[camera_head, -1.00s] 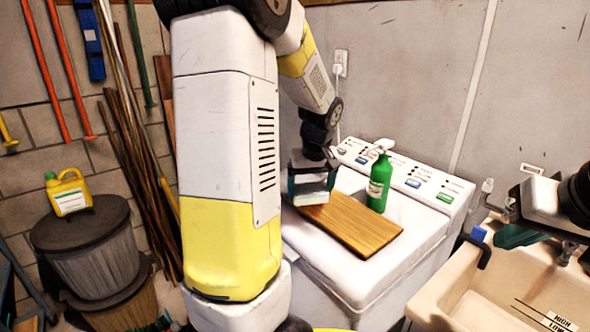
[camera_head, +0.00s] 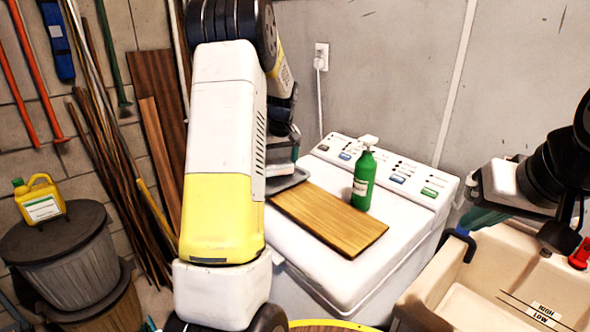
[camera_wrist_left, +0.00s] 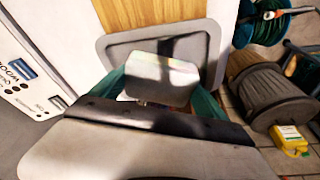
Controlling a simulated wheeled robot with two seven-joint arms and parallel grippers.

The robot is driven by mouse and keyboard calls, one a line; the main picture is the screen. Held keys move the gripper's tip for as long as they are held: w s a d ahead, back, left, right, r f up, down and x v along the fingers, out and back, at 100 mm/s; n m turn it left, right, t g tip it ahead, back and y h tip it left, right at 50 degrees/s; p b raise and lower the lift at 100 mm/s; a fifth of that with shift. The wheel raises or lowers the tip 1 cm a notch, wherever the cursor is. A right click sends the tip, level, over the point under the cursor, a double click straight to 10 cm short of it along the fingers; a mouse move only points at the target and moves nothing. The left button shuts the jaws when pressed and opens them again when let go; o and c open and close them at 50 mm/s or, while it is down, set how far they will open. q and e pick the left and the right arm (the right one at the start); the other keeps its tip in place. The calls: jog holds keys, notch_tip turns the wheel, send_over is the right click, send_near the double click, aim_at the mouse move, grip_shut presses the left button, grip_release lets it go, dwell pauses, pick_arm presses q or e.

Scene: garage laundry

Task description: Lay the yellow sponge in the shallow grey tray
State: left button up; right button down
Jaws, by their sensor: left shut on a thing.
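My left gripper (camera_head: 283,155) is partly hidden behind my own arm in the head view, over the left end of the washing machine top. In the left wrist view its teal fingers (camera_wrist_left: 160,90) are shut on a pale block with a faint yellowish edge, seemingly the sponge (camera_wrist_left: 158,72); its yellow is hard to make out. The shallow grey tray (camera_head: 290,180) shows just beyond the board's left end. In the wrist view the tray (camera_wrist_left: 120,52) lies behind the block; whether they touch I cannot tell. My right gripper (camera_head: 485,217) shows only partly, near the sink.
A wooden board (camera_head: 335,222) lies on the washing machine (camera_head: 310,265) beside the tray, with a green pump bottle (camera_head: 364,180) behind it. The beige sink (camera_head: 425,285) is at right. A yellow jug (camera_head: 40,203) stands on a lidded bin (camera_head: 55,240) at left.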

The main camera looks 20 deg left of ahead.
aim_at(278, 172)
pick_arm(q)
jog(key=shift+w+a, duration=0.1)
jog(key=shift+w, duration=0.2)
jog(key=shift+s+d+x, duration=0.15)
jog(key=shift+x, duration=0.7)
jog(key=shift+s+d+x, duration=0.15)
jog(key=shift+x, duration=0.75)
jog(key=shift+f, duration=0.15)
jog(key=o, duration=1.3)
jog(key=shift+f, duration=0.1)
